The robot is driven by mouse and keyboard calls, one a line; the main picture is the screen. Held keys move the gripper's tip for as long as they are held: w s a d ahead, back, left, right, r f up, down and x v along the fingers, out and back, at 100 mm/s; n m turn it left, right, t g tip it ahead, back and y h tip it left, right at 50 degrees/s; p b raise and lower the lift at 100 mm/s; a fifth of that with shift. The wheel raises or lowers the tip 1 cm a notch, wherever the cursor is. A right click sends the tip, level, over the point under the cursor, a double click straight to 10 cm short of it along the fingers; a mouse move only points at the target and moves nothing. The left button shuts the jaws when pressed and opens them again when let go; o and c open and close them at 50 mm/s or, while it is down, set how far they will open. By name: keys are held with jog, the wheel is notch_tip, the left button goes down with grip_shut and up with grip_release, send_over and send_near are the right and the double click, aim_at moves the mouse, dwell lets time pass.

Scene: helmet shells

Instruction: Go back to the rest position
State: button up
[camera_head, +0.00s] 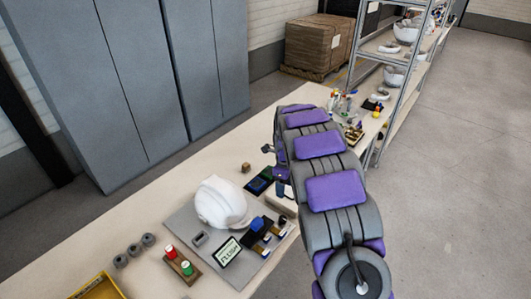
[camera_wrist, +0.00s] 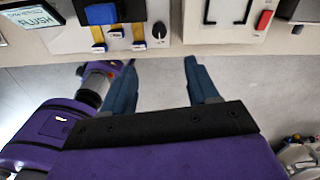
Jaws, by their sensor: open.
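My gripper (camera_wrist: 160,62) shows in the wrist view with two blue fingers spread apart and nothing between them. The fingers point toward the table edge, with grey floor behind them. In the head view my purple and grey arm covers the right part of the table, and the gripper is hard to make out there. A white helmet shell (camera_head: 220,203) sits on a grey board (camera_head: 187,222) on the table, left of my arm and apart from it.
Grey rings (camera_head: 134,249) and a yellow tray (camera_head: 98,289) lie nearer. A metal shelf (camera_head: 398,84) stands beyond; floor at right is clear.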

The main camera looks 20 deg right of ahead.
jog(key=s+a+r+n+g, duration=0.1)
jog(key=s+a+r+n, duration=0.2)
jog(key=s+r+n, duration=0.55)
jog(key=s+a+r+n, duration=0.3)
jog(key=s+r+n, duration=0.15)
jog(key=s, duration=0.75)
jog(key=s+a+n, duration=0.2)
jog(key=s+n, duration=0.5)
jog(key=s, duration=0.5)
jog(key=s+a+r+n, duration=0.1)
jog(key=s+a+n, duration=0.2)
jog(key=s+n, duration=0.4)
jog(key=s, duration=0.5)
jog(key=shift+r+g, duration=0.25)
jog(key=shift+g, duration=0.15)
